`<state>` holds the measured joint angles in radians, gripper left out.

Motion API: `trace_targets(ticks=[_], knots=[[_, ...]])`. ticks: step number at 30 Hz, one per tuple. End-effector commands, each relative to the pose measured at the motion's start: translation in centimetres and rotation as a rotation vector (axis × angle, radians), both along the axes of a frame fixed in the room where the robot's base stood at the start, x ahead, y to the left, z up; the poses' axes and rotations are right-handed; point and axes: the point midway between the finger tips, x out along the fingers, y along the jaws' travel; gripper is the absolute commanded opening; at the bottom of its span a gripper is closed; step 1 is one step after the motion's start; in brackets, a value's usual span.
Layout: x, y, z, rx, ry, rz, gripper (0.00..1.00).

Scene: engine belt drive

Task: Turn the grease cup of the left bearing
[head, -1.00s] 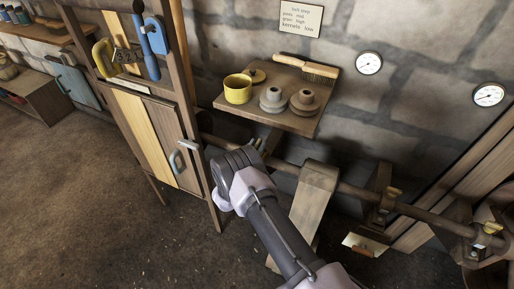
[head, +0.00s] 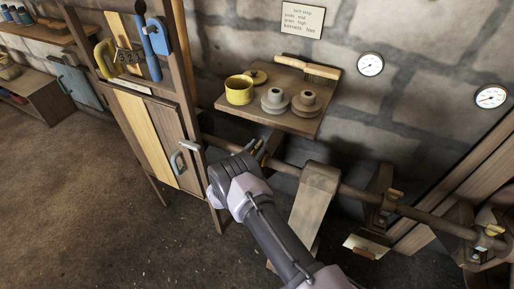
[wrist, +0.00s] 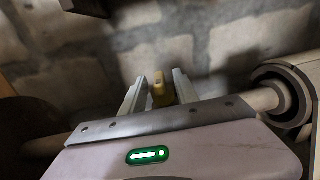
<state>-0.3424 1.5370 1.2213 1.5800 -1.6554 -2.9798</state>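The yellow grease cup (wrist: 159,92) of the left bearing stands between the two fingers of my gripper (wrist: 160,90) in the wrist view. The fingers are apart, one on each side of the cup. A small gap shows on the left; the right finger looks very close to the cup or touching it. In the head view my gripper (head: 256,148) is at the left part of the shaft, below the wall shelf. There the arm and fingers hide most of the left bearing and its cup.
The shelf (head: 300,122) above holds a yellow pot (head: 239,92) and two pulleys. A wooden cabinet (head: 150,135) stands close on the left.

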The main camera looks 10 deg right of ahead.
Motion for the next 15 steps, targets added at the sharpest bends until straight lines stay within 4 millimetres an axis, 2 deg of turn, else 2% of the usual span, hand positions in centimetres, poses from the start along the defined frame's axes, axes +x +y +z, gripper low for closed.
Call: trace_targets(ticks=[4, 7, 11, 15], knots=[[-0.2, 0.3, 0.1, 0.000, 0.000, 0.001, 0.36], [-1.2, 1.2, 0.2, -0.001, 0.002, 0.003, 0.36], [-3.6, 3.3, 0.5, -0.002, 0.003, 0.005, 0.36], [-6.8, 6.0, 0.5, -0.002, 0.003, 0.005, 0.36]])
